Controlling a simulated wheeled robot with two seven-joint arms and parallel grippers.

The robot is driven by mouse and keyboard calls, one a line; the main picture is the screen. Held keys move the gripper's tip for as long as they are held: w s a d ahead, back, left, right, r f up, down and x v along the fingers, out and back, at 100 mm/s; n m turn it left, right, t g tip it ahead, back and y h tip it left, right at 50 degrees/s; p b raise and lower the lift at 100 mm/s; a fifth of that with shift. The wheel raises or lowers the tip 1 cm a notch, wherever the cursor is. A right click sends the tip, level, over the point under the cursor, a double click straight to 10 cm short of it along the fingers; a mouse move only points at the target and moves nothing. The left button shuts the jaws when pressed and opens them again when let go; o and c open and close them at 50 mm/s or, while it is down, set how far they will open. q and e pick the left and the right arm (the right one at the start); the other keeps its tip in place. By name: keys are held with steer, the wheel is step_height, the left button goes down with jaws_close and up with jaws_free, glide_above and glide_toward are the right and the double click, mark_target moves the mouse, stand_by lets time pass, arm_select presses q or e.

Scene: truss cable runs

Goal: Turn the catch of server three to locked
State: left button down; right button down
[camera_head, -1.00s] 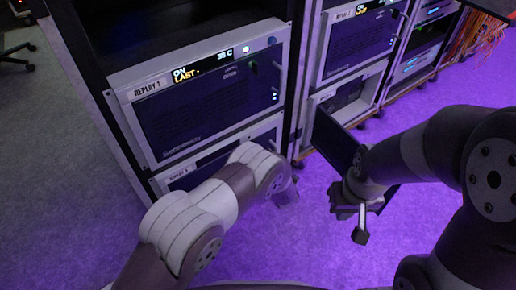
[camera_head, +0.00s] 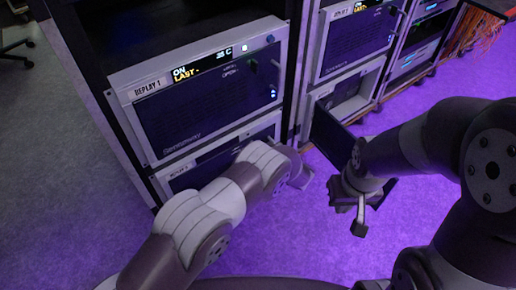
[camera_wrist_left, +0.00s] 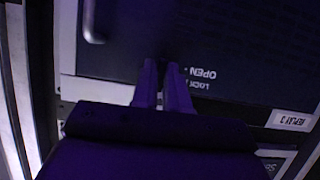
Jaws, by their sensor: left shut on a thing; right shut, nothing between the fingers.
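In the left wrist view, the dark front of server three (camera_wrist_left: 240,45) bears an upside-down REPLAY 3 label (camera_wrist_left: 291,121). OPEN and LOCK markings sit beside my left gripper (camera_wrist_left: 163,68). Its fingers are close together, shut on the catch at the panel, and they hide it, so its angle cannot be told. In the head view my left arm reaches to the lower left unit (camera_head: 178,172), whose label is too small to read; the left fingertips are not clear there. My right gripper (camera_head: 360,224) is shut and empty above the purple floor, away from the servers.
The REPLAY 1 unit (camera_head: 205,95) is above the lower unit, with its own catch (camera_head: 253,66). A dark panel (camera_head: 331,128) stands open from the middle rack, close to my right wrist. Orange cables (camera_head: 475,28) hang at the far right. Purple floor in front is clear.

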stand_by(0.3)
arm_select(q)
steer(key=c, duration=1.2)
jaws_free()
steer(key=shift+c, duration=0.2)
